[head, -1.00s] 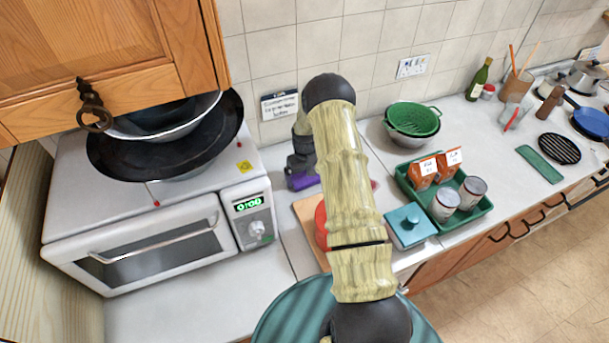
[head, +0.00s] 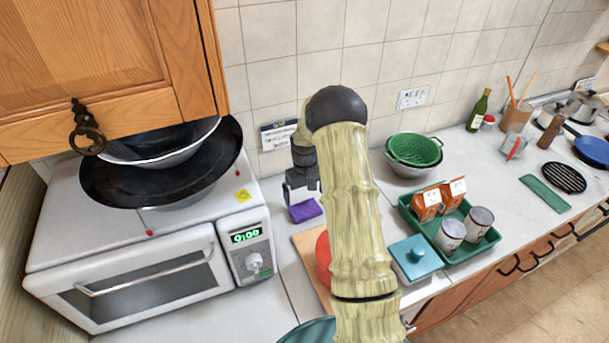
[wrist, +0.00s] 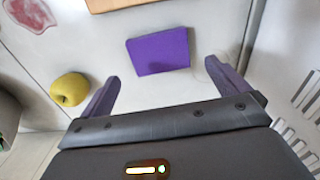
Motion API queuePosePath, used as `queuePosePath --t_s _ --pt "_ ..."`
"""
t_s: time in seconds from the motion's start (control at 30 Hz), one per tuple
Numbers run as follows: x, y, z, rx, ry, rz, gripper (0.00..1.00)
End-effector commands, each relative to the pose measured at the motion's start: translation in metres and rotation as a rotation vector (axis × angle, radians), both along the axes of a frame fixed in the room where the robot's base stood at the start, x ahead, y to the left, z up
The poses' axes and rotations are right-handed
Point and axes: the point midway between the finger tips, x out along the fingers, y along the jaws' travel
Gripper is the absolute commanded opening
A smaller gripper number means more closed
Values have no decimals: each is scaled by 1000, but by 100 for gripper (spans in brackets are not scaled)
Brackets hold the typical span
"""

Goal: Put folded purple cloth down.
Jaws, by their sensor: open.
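The folded purple cloth (head: 305,210) lies flat on the pale counter near the tiled wall, right of the microwave. In the wrist view the cloth (wrist: 160,52) is a neat purple rectangle just beyond the fingertips. My gripper (wrist: 162,73) is open, with its two purple fingers spread wide and nothing between them. The cloth is apart from both fingers. In the head view my gripper (head: 302,186) is just above and behind the cloth, and my arm hides part of the counter beside it.
A yellow apple (wrist: 70,89) sits left of the fingers in the wrist view. A wooden board (head: 308,250) with a red item (head: 323,258) lies in front of the cloth. The microwave (head: 150,265) stands left; a teal-lidded box (head: 415,256) and green tray (head: 460,252) are right.

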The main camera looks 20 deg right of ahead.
Motion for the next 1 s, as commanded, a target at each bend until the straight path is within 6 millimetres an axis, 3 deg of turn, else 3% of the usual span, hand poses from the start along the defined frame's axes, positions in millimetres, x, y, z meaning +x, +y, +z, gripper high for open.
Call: queuePosePath --t_s 0.5,1.0 --pt "0 0 90 0 -2 0 100" --pt "-1 0 99 1 1 -1 100"
